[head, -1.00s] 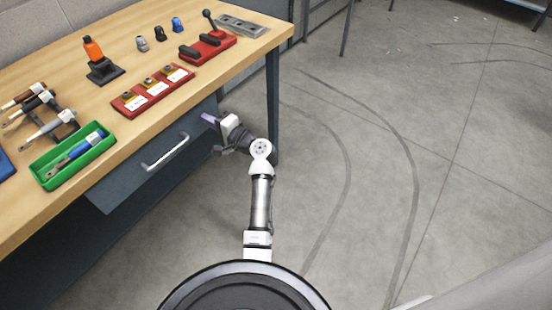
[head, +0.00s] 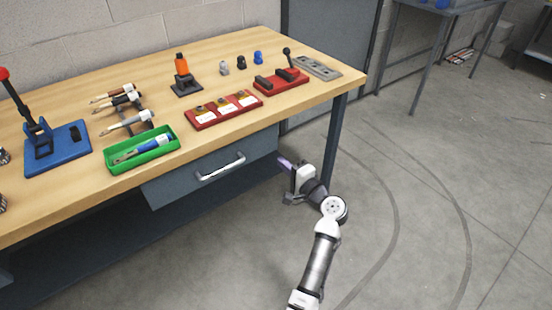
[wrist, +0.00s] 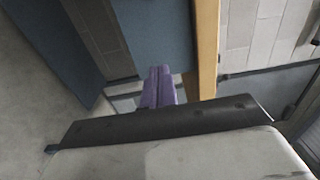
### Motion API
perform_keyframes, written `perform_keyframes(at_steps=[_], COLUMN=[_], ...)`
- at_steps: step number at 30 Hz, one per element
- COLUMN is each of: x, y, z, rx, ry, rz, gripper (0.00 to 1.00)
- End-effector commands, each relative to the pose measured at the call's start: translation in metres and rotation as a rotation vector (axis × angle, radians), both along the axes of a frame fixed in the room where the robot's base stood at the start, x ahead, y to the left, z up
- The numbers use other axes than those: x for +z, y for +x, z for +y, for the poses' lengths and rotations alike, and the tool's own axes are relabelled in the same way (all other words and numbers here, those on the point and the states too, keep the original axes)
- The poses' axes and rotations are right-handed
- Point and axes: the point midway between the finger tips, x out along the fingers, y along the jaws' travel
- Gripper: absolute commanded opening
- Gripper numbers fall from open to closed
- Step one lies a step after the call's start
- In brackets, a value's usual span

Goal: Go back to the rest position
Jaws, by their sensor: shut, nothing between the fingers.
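My gripper (head: 284,162) is at the front right of the workbench, below the level of its top and near the right table leg. In the wrist view its two purple fingers (wrist: 159,87) lie side by side, shut, with nothing between them. My arm is bent and reaches up from the bottom of the head view. The workbench drawer (head: 215,172) is left of my gripper and looks shut; I cannot tell the exact gap between them.
On the wooden workbench (head: 225,56) stand a green tray (head: 172,153) with a screwdriver-like tool, a red three-part holder (head: 203,122), a red lever fixture (head: 268,88) and a blue-based press (head: 75,157). A table leg (head: 334,140) is close to my gripper. Open floor (head: 440,190) lies to the right.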

Motion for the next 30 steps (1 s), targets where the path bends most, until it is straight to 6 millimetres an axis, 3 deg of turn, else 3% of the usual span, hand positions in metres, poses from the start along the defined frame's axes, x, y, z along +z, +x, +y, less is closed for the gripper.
perform_keyframes(at_steps=[7,17,20,23,26,30], x=[-0.001,0.003,0.018,0.051,0.097,0.166], y=[-0.033,-0.039,-0.029,-0.013,-0.004,-0.012], z=[-0.025,-0.026,-0.005,0.038,0.092,0.164], rx=[-0.002,0.001,0.002,-0.004,-0.021,-0.061], ry=[-0.001,-0.01,-0.061,-0.161,-0.274,-0.39], rz=[-0.001,-0.007,-0.051,-0.148,-0.293,-0.523], gripper=[0.0,0.0,0.0,0.0,0.0,0.0])
